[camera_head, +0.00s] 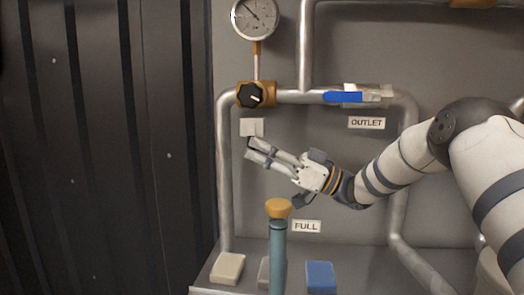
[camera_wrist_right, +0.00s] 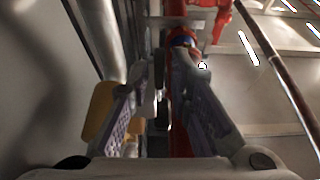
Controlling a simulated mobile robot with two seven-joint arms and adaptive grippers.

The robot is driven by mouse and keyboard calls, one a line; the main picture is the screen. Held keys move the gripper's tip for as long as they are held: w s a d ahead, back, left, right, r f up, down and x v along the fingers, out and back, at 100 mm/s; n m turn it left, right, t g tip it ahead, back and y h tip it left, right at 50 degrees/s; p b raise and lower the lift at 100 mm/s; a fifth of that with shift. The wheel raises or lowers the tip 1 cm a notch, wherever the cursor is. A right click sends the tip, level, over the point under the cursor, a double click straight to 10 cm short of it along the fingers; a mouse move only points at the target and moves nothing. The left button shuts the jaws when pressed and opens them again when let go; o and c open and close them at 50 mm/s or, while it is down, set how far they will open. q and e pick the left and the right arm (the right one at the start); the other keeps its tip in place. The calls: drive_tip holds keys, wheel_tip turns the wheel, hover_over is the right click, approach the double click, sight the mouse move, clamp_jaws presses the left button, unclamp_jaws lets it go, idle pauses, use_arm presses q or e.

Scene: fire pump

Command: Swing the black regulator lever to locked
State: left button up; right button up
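A black knob-like regulator lever (camera_head: 251,95) with a pale pointer mark sits on a brass body in the pipe, below the round gauge (camera_head: 255,17). My right gripper (camera_head: 251,150) is below it, apart from it, with its fingers pointing left. In the right wrist view, the two fingers (camera_wrist_right: 165,95) stand apart with a gap between them. Dark and red shapes show beyond the gap; I cannot tell whether any is the lever. The gripper seems empty. A small pale plate (camera_head: 252,127) lies between lever and fingers in the picture. My left gripper is out of view.
A blue-handled valve (camera_head: 343,97) is on the pipe above the OUTLET label (camera_head: 367,123). A teal post with an orange cap (camera_head: 278,208) stands below my gripper, near the FULL label (camera_head: 306,227). A beige block (camera_head: 228,268) and a blue block (camera_head: 320,277) are at the bottom.

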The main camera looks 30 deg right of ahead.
clamp_jaws()
drive_tip(key=shift+w+a+f+t+y+b, duration=0.2)
drive_tip(key=shift+a+t+y+b, duration=0.15)
drive_tip(key=shift+t+y+b, duration=0.5)
drive_tip(key=shift+o, duration=1.3)
unclamp_jaws()
drive_tip(key=shift+o, duration=1.1)
drive_tip(key=shift+w+a, duration=0.15)
drive_tip(key=shift+w, duration=0.05)
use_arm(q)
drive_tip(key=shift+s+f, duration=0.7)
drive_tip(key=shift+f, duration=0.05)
use_arm(e)
drive_tip(key=shift+s, duration=0.1)
drive_tip(key=v, duration=1.2)
